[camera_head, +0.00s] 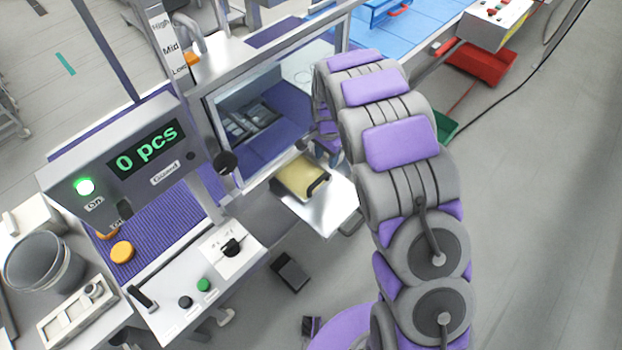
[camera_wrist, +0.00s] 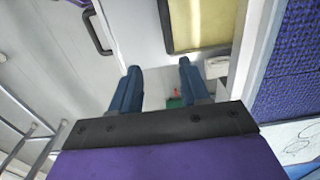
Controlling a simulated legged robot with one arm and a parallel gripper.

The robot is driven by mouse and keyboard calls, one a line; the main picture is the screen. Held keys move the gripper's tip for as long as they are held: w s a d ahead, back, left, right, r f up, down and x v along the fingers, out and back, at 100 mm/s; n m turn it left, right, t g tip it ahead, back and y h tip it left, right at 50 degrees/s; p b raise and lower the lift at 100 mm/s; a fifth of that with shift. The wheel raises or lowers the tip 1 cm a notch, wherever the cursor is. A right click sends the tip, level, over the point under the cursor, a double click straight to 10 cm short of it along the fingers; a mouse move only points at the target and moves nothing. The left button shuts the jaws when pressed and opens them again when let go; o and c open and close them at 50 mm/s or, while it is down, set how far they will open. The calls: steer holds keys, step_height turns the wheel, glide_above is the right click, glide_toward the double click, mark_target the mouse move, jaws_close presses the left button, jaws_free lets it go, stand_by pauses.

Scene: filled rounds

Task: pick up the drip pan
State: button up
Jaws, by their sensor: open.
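A silver tray-like surface (camera_head: 335,212) with a dark grey handle (camera_head: 351,223) juts from the front of the machine. On it lies a yellowish flat piece (camera_head: 299,176) with a black handle along one side. I cannot tell for sure which of these is the drip pan. In the wrist view, the pale surface (camera_wrist: 140,30) shows with a dark handle (camera_wrist: 98,32) at its left and the yellow piece (camera_wrist: 202,20) at the top. My gripper (camera_wrist: 159,66) is open and empty, its two blue fingers apart from both.
The machine has a glass guard frame (camera_head: 215,150) and a counter display (camera_head: 143,150) reading 0 pcs. Buttons and a bucket (camera_head: 42,265) stand at the left. A red bin (camera_head: 478,64) and a blue table (camera_head: 415,30) are at the back. The floor on the right is mostly clear.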

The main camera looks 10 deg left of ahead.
glide_above(320, 180)
steer(key=a, duration=0.2)
step_height(320, 180, down, 8)
steer(key=r, duration=0.1)
steer(key=f, duration=0.2)
steer(key=f+b, duration=0.1)
steer(key=f, duration=0.4)
steer(key=shift+d+b, duration=0.35)
steer(key=shift+d, duration=0.05)
steer(key=shift+a, duration=0.25)
steer(key=shift+d+r, duration=0.1)
steer(key=shift+d, duration=0.85)
steer(key=c, duration=0.4)
steer(key=shift+d, duration=0.15)
steer(key=shift+c, duration=0.7)
steer(key=shift+a, duration=0.25)
steer(key=c, duration=0.3)
steer(key=shift+a, duration=0.65)
jaws_close()
steer(key=shift+s+d, duration=0.1)
steer(key=shift+d, duration=0.3)
steer(key=shift+d+r, duration=0.2)
steer(key=shift+r, duration=0.25)
steer(key=r, duration=0.2)
steer(key=shift+s+r+p, duration=0.2)
steer(key=shift+r+p, duration=0.2)
steer(key=s+d+r+p, duration=0.1)
steer(key=s+d, duration=0.8)
steer(key=s, duration=0.3)
steer(key=shift+r, duration=0.15)
